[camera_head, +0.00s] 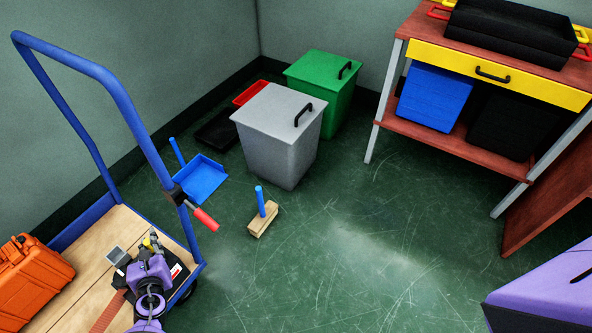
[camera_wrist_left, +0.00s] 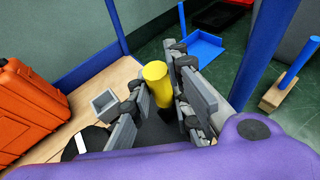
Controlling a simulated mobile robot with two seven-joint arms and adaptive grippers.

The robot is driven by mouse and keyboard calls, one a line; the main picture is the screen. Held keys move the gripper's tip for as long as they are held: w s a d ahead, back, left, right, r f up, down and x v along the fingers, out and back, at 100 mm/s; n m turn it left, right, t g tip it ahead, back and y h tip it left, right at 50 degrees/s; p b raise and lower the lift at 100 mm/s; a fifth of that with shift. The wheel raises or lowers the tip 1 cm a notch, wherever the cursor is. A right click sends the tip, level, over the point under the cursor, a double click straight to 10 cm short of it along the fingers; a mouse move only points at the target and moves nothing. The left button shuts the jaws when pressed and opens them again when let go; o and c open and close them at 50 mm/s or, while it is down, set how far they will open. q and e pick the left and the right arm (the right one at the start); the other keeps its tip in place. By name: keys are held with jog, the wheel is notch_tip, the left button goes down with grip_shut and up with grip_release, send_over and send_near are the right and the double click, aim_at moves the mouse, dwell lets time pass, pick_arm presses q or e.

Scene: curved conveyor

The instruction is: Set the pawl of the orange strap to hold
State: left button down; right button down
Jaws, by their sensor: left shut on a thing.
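The orange strap (camera_head: 108,313) lies over the wooden deck of the blue trolley, beside the orange case (camera_head: 33,280). A yellow cylindrical knob (camera_head: 154,240) stands up at the ratchet area by the trolley's right edge. In the left wrist view the yellow knob (camera_wrist_left: 157,84) is between the grey fingers of my left gripper (camera_wrist_left: 156,105), which is shut on it. In the head view my left gripper (camera_head: 150,246) is partly hidden by its purple wrist. A grey square plate (camera_wrist_left: 105,103) sits just left of the fingers. The pawl cannot be made out. My right gripper is out of view.
The trolley's blue frame (camera_head: 84,64) rises behind my left gripper; a red-gripped lever (camera_head: 205,219) sticks out from it. A blue dustpan (camera_head: 202,182), a brush (camera_head: 262,220), a grey bin (camera_head: 272,135) and a green bin (camera_head: 322,85) stand on the floor. The middle floor is clear.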

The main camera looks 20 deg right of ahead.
aim_at(144, 240)
pick_arm(q)
jog(key=g+p, duration=0.1)
jog(key=p, duration=0.1)
jog(key=w+a+r+g+p, duration=0.1)
jog(key=p, duration=0.2)
jog(key=shift+w+n+h, duration=0.3)
jog(key=shift+n, duration=0.1)
jog(key=shift+w+a+f+g+h+p, duration=0.1)
jog(key=shift+w+f+g+h+p, duration=0.2)
jog(key=shift+g+p, duration=0.3)
jog(key=shift+w+a+f+n+g+h+p, duration=0.1)
jog(key=shift+a+f+n+g+h+p, duration=0.15)
jog(key=shift+f+n+g+p, duration=0.35)
jog(key=c, duration=1.6)
grip_release()
jog(key=shift+r, duration=0.1)
